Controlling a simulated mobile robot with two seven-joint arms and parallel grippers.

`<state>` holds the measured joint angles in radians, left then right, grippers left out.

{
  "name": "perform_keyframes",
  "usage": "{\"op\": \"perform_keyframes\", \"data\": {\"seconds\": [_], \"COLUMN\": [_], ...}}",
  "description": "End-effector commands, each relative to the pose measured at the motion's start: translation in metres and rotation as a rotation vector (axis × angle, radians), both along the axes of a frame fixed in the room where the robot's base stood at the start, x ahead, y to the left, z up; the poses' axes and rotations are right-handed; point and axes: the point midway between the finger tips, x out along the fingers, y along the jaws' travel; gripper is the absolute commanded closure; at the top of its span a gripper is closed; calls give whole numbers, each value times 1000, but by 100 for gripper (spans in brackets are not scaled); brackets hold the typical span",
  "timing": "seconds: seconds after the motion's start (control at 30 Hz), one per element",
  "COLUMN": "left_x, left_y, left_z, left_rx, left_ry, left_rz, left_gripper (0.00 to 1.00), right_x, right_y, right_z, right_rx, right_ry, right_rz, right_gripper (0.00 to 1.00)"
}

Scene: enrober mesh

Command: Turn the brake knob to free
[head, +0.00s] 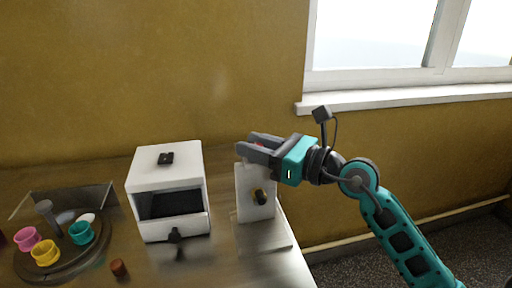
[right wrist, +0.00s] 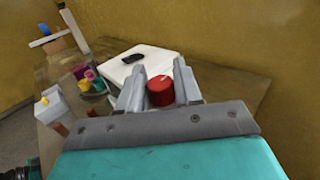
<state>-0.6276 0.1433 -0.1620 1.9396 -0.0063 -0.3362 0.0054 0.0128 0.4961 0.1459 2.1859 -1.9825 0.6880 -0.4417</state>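A red round knob (right wrist: 160,91) with a small white mark on top shows in the right wrist view, between the two fingers of my right gripper (right wrist: 160,80). In the head view, only a bit of red (head: 260,146) shows between the fingers. My right gripper (head: 252,146) reaches in from the right, above a white upright block (head: 244,205). Its fingers are apart, one on each side of the red knob; I cannot tell whether they press on it. A black knob with some yellow (head: 260,197) sits on the block's front. My left gripper is out of view.
A white box machine (head: 165,165) with a dark opening stands left of the block. Further left is a round dark tray (head: 70,265) with pink, yellow and teal cups. A small brown cylinder (head: 119,268) stands near it. A window sill (head: 400,98) is behind my right arm.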

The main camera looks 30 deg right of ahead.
Motion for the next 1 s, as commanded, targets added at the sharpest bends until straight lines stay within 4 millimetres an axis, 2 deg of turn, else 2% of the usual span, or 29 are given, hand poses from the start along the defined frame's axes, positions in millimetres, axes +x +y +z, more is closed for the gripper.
{"op": "perform_keyframes", "data": {"seconds": [0.03, 0.2, 0.57, 1.0], "left_x": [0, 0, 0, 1], "left_y": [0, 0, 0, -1], "left_z": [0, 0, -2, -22], "left_rx": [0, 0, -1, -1], "left_ry": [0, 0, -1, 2], "left_rz": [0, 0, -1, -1], "left_gripper": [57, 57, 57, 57], "right_x": [0, 0, -7, -72], "right_y": [0, 0, -5, -44], "right_z": [0, 0, -2, -4], "right_rx": [-1, -1, 0, -2], "right_ry": [1, 1, 2, 5], "right_rz": [0, -1, -1, -2], "right_gripper": [62, 47, 47, 47]}}
